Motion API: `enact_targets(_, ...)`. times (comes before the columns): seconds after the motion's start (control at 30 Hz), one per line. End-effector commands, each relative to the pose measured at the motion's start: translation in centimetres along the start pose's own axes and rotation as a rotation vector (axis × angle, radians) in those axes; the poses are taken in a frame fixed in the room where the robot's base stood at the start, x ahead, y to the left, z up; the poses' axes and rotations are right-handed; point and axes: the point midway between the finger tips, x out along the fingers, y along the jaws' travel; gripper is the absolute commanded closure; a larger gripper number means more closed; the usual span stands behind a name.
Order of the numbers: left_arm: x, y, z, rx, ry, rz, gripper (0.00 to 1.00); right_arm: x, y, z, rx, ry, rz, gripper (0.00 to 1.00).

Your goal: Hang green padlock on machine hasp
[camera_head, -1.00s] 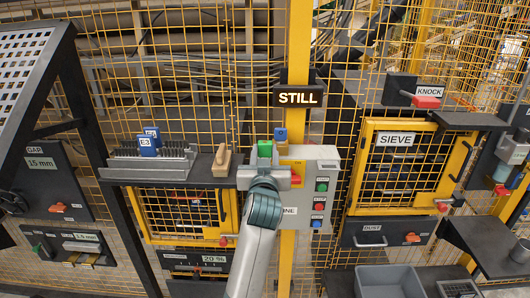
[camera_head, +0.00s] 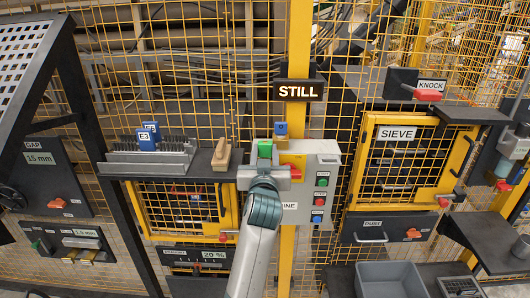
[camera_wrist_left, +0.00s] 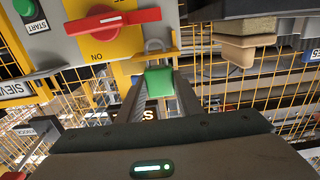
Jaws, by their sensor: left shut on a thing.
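My left gripper (camera_head: 264,165) is shut on the green padlock (camera_head: 264,148) in front of the grey machine control box (camera_head: 325,160). In the left wrist view the green padlock (camera_wrist_left: 160,80) sits between the fingers (camera_wrist_left: 155,98), its grey shackle (camera_wrist_left: 155,47) pointing toward the box. The shackle is close to the yellow plate beside the red switch handle (camera_wrist_left: 112,22). I cannot tell whether it touches or passes through a hasp. The red handle also shows in the head view (camera_head: 292,172), just right of the gripper. My right gripper is not in view.
A blue block (camera_head: 281,129) is at the yellow post behind the padlock. A shelf left of the gripper holds a wooden-handled brush (camera_head: 221,155) and a grey rack (camera_head: 150,162) with blue tags. The SIEVE door (camera_head: 398,160) stands right; a grey bin (camera_head: 390,280) is below.

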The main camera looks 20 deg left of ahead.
Motion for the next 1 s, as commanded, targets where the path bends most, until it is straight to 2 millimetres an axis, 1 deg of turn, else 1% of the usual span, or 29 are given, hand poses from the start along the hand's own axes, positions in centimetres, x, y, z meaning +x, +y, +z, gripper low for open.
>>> enact_targets(0.67, 0.0, 0.0, 1.4, 0.000, 0.000, 0.000, 0.92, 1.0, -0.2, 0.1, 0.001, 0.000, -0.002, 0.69)
enact_targets(0.7, 0.0, 0.0, 1.4, 0.000, 0.000, 0.000, 0.65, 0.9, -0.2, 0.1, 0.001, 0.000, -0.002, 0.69)
enact_targets(0.77, 0.0, 0.0, 1.4, 0.000, 0.000, 0.000, 0.51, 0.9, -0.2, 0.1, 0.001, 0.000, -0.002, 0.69)
enact_targets(0.8, 0.0, 0.0, 1.4, 0.000, 0.000, 0.000, 0.46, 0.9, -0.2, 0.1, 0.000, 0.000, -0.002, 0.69)
enact_targets(1.0, 0.0, 0.0, 1.4, 0.000, 0.000, 0.000, 0.46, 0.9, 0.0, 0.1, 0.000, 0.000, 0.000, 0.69)
